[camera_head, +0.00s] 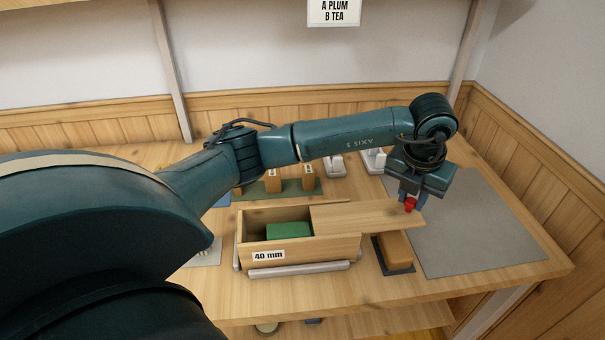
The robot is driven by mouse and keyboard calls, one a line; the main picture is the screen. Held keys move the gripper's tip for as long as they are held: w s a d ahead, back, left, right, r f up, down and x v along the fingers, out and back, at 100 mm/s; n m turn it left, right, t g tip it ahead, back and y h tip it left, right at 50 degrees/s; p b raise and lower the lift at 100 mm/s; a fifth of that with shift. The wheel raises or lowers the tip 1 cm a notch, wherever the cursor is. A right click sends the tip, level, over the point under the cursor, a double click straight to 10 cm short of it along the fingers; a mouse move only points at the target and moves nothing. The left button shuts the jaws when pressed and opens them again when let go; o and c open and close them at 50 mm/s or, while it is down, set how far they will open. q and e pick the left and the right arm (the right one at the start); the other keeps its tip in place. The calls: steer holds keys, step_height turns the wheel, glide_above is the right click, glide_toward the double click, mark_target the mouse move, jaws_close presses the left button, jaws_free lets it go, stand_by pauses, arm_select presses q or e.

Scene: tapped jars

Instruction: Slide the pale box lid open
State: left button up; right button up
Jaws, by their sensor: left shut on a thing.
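The pale wooden box (335,250) stands on the table with a "40 mm" label on its front. Its pale lid (362,216) is slid to the right, sticking out past the box's right end. The left part of the box is uncovered, and a green block (289,231) shows inside. My left gripper (410,203) points down at the lid's right end, shut on a small red knob (409,205) there. My right gripper is not in view.
A tan block (397,248) on a dark pad lies right of the box, partly under the lid. A grey mat (480,230) covers the table's right side and is clear. Behind the box are a green board (302,188) with tan blocks and white items (374,161).

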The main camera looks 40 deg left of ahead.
arm_select(q)
steer(key=shift+w+d+b, duration=0.3)
steer(key=shift+w+d, duration=0.55)
steer(key=shift+w, duration=0.1)
steer(key=shift+w+d+b, duration=0.4)
steer(key=shift+w+d, duration=0.45)
steer(key=shift+w, duration=0.05)
steer(key=shift+r, duration=0.1)
steer(key=o, duration=0.9)
steer(key=shift+c, duration=0.2)
steer(key=shift+o, duration=0.4)
